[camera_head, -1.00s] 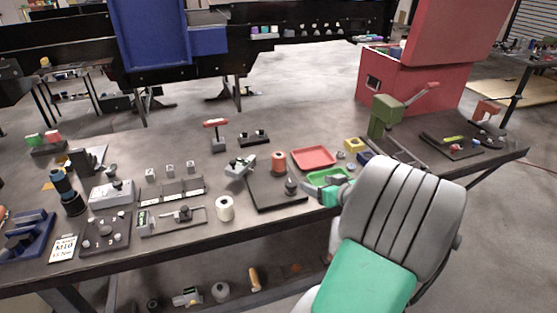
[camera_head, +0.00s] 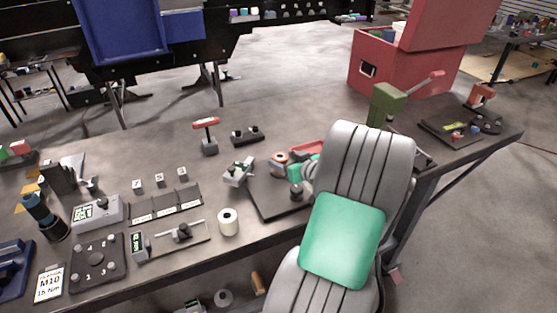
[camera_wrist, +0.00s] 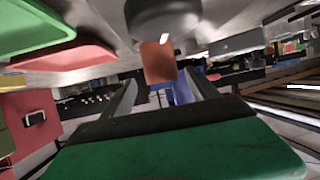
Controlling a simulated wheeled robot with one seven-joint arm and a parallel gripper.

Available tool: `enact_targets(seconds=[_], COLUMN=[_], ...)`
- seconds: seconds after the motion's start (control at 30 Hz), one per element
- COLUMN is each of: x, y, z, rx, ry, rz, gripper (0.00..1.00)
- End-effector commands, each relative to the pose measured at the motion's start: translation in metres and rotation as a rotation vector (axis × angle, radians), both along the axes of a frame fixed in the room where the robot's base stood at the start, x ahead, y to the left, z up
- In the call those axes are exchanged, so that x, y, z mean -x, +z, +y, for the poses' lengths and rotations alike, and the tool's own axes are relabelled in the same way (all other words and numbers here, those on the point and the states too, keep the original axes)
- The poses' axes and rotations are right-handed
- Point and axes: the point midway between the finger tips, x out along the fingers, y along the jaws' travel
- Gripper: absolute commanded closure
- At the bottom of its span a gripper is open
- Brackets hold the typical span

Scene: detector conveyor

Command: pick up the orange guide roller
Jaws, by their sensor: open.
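The orange guide roller (camera_head: 279,157) stands on the dark plate (camera_head: 272,208) in the middle of the table, partly hidden by my gripper in the head view. In the wrist view the orange roller (camera_wrist: 158,62) shows between the tips of the two fingers, apparently a little beyond them. My gripper (camera_wrist: 160,86) is open, with a finger to either side of the roller's line. In the head view my gripper (camera_head: 292,167) reaches in low from the right beside the roller. I cannot tell whether the fingers touch it.
A dark knobbed post (camera_head: 296,190) stands on the plate close to my gripper; a dark round part (camera_wrist: 160,14) is near in the wrist view. A red tray (camera_head: 306,146) lies behind. A white roll (camera_head: 228,222) and a grey-white clamp (camera_head: 238,172) stand left.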

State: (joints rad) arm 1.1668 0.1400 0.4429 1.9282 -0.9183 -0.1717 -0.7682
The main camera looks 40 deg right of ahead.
Motion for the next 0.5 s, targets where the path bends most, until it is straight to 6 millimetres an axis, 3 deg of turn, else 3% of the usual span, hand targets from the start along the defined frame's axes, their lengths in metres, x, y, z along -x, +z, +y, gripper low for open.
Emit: enact_targets(seconds=[0.2, 0.4, 0.5], x=[-0.030, -0.031, -0.031], y=[-0.013, -0.014, -0.014], z=[0.000, -0.001, 0.000], rx=[-0.002, 0.000, 0.000], ry=[0.004, 0.003, 0.003], rz=[0.001, 0.000, 0.000], gripper=[0.31, 0.31, 0.38])
